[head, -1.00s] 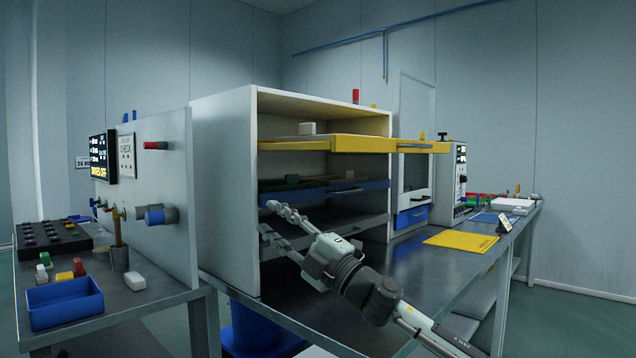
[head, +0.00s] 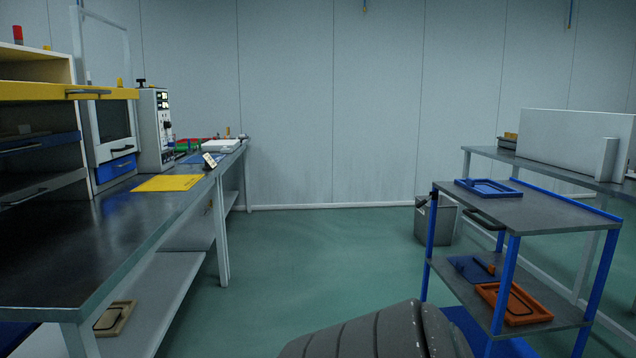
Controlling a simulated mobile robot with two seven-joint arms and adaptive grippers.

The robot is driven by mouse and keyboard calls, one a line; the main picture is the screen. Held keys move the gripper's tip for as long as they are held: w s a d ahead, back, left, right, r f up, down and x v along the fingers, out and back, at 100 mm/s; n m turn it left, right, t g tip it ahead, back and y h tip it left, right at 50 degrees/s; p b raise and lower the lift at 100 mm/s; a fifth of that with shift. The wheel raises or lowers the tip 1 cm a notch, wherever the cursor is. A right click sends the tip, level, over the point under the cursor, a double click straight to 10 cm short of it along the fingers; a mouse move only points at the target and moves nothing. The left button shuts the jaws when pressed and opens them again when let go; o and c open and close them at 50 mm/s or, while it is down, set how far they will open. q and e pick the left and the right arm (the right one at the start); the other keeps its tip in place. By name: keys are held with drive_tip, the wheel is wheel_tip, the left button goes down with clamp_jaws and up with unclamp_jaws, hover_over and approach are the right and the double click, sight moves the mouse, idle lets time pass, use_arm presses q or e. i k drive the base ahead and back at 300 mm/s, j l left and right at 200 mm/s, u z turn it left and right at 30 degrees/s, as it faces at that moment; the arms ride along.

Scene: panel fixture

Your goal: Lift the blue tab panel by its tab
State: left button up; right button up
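I cannot tell for sure which thing is the blue tab panel. A flat blue piece (head: 466,270) lies on the middle shelf of the cart at right, with a small orange part at its right end. A shallow blue tray-like piece (head: 488,188) with a raised rim lies on the cart's top. Neither of my grippers is in view. A grey ribbed part at the bottom middle seems to be my own body.
The cart (head: 545,211) has blue posts and a dark handle. An orange tray (head: 513,304) lies on its middle shelf. A grey bin (head: 436,222) stands behind it. A long bench (head: 95,245) and a shelf cabinet (head: 30,65) are at left. Green floor (head: 320,260) between is clear.

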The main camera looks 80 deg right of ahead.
sight(486, 188)
drive_tip(key=z, duration=3.7)
drive_tip(key=j+z, duration=0.35)
drive_tip(key=j, duration=0.65)
